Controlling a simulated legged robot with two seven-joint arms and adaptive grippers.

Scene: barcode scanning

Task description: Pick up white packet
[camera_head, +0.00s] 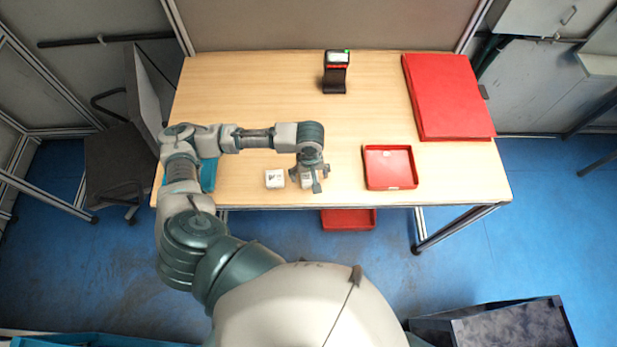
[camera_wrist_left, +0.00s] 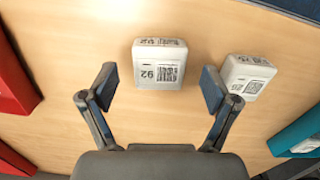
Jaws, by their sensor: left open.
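Two white packets with black printed labels lie on the table. One packet (camera_head: 275,179) lies in the open, left of my left gripper; it also shows at the right in the left wrist view (camera_wrist_left: 246,77). The other packet (camera_head: 305,180) is partly hidden by my left gripper (camera_head: 310,180) in the head view. In the left wrist view this packet (camera_wrist_left: 160,63) is ahead of the gap between the fingertips (camera_wrist_left: 158,87), with its label visible. The left gripper is open, points down and holds nothing. My right gripper is not in view.
A shallow red tray (camera_head: 390,167) stands right of the gripper. A black scanner stand (camera_head: 335,74) is at the table's back, and a large red box (camera_head: 447,97) at the back right. A teal bin (camera_head: 209,174) is at the left, partly behind my arm. The table's middle is clear.

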